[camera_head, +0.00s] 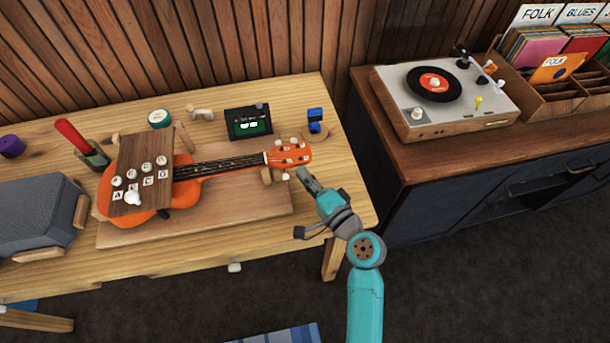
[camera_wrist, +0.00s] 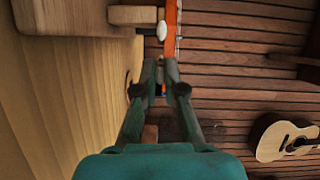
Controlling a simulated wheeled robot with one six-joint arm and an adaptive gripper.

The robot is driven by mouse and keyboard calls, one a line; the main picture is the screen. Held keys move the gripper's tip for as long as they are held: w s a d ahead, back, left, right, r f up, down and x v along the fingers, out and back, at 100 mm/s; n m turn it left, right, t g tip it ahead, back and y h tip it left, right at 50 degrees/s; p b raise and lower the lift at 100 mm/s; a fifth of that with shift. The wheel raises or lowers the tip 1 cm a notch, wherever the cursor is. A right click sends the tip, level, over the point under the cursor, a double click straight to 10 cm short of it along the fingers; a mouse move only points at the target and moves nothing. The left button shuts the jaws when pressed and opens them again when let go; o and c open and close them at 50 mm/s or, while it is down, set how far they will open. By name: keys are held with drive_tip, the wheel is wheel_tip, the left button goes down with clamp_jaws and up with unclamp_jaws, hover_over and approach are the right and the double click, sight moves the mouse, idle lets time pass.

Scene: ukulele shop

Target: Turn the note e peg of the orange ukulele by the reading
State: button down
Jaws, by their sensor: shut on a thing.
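The orange ukulele (camera_head: 190,192) lies on a wooden board on the table, its headstock (camera_head: 297,156) pointing right. White pegs stick out on both sides of the headstock; one near-side peg (camera_head: 285,176) shows just left of my gripper (camera_head: 303,174). My gripper is shut at the near side of the headstock's end, apparently on a tuning peg hidden between the fingertips. In the wrist view the fingers (camera_wrist: 160,68) meet the orange headstock edge (camera_wrist: 171,40), with a white peg (camera_wrist: 162,30) beyond them. A black tuner with a green screen (camera_head: 248,122) stands behind the neck; its reading is too small to tell.
A brown panel with white lettered knobs (camera_head: 150,168) covers the ukulele's body. A blue device on a stand (camera_head: 315,122) is behind the headstock. A grey speaker (camera_head: 35,215) is at left. A cabinet with a record player (camera_head: 450,115) stands right, beyond a floor gap.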

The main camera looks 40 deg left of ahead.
drive_tip(key=n+h, duration=0.1)
drive_tip(key=n, duration=0.1)
drive_tip(key=n+h, duration=0.1)
drive_tip(key=n, duration=0.2)
drive_tip(key=shift+r+h, duration=0.1)
drive_tip(key=shift+h, duration=0.3)
drive_tip(key=shift+n+t, duration=0.3)
drive_tip(key=shift+n, duration=0.1)
drive_tip(key=c, duration=1.2)
unclamp_jaws()
drive_tip(key=shift+c, duration=0.2)
drive_tip(key=v, duration=1.2)
